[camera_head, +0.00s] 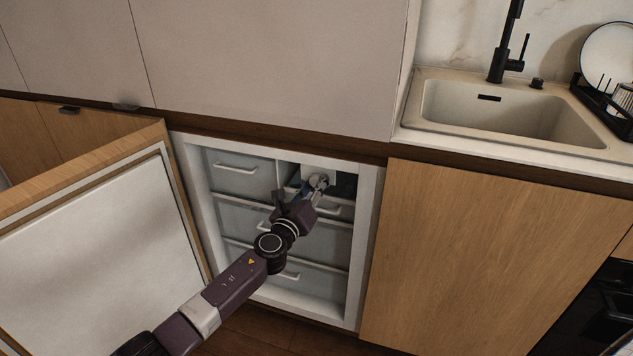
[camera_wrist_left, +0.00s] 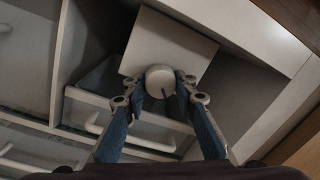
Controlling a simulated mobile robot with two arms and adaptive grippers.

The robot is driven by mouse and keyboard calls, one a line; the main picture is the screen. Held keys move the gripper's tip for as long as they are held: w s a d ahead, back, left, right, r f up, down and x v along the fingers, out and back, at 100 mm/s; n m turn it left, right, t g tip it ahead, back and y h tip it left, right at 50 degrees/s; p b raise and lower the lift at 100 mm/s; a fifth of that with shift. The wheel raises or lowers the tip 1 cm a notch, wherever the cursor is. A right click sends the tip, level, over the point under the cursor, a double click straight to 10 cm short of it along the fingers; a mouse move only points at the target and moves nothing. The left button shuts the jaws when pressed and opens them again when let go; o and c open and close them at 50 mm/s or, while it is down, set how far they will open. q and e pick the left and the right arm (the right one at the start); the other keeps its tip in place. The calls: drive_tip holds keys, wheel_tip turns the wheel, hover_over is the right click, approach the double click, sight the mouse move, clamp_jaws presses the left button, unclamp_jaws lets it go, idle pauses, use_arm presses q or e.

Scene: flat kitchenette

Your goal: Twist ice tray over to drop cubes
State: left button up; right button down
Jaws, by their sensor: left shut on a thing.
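The ice tray unit's pale front panel (camera_head: 319,167) sits in the upper right compartment of the open freezer. In the left wrist view this panel (camera_wrist_left: 172,38) is a light square, tilted in the picture, with a round white knob (camera_wrist_left: 160,77) on it. My left gripper (camera_head: 317,187) reaches into the compartment. In the left wrist view, the blue-grey fingers of the gripper (camera_wrist_left: 160,88) are on either side of the knob, shut on it. The ice cubes and the inside of the tray are hidden. My right gripper is not in view.
The freezer door (camera_head: 90,250) stands open at the left. Several drawers with white handles, including an upper left drawer (camera_head: 237,177), fill the freezer. A wooden cabinet front (camera_head: 480,270) is close on the right, with a sink (camera_head: 510,110) above it.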

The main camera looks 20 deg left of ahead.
use_arm(q)
drive_tip(key=shift+f+m, duration=0.15)
drive_tip(key=shift+m, duration=0.15)
drive_tip(key=shift+d, duration=0.1)
idle(0.3)
drive_tip(key=o, duration=1.2)
drive_tip(key=s+a, duration=0.1)
drive_tip(key=s, duration=1.1)
drive_tip(key=shift+f, duration=0.2)
drive_tip(key=shift+a, duration=0.1)
